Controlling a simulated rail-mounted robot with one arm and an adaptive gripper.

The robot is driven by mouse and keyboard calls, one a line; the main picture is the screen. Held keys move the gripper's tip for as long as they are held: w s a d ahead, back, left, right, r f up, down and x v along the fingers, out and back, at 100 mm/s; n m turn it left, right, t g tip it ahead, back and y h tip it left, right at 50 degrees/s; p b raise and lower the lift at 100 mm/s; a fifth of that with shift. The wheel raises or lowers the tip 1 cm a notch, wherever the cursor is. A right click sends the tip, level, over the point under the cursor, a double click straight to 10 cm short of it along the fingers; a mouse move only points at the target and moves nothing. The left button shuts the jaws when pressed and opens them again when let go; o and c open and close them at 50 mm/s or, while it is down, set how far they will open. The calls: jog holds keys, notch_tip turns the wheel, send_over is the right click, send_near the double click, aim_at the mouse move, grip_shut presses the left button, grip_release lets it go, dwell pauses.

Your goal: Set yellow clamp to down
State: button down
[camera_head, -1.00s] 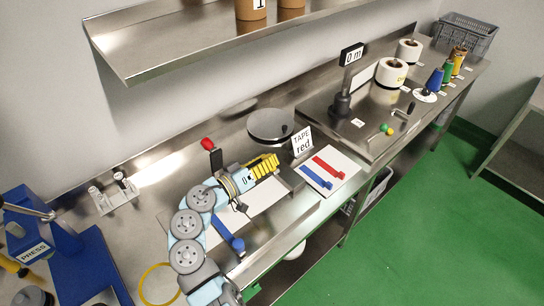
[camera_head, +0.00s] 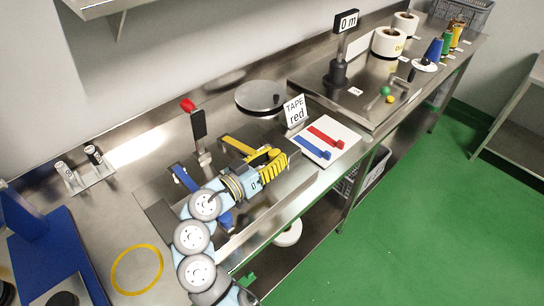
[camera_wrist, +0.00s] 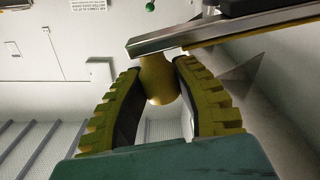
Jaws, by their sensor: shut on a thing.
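The yellow clamp shows in the head view as a yellow bar (camera_head: 238,146) on the metal work area, left of my gripper (camera_head: 273,164). Its angle to the surface is hard to judge. In the wrist view, my gripper (camera_wrist: 160,85) is shut on the clamp's rounded yellow knob (camera_wrist: 158,76), which sits between the two ribbed yellow fingers. A metal bar (camera_wrist: 190,38) runs beside the knob to the upper right. In the head view the fingers hide the knob and the clamp's far end.
A blue clamp bar (camera_head: 185,178) lies left of my arm, partly hidden. A black upright lever with a red top (camera_head: 198,124) stands behind. A round metal plate (camera_head: 260,96), a "TAPE red" sign (camera_head: 294,110) and a white board (camera_head: 325,142) with red and blue pieces are close by.

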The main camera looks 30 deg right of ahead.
jog(key=shift+s+f+b, duration=0.2)
jog(key=shift+f+b, duration=0.1)
dwell(0.4)
jog(key=c, duration=0.8)
grip_release()
jog(key=shift+o, duration=0.2)
notch_tip(320, 180, up, 10)
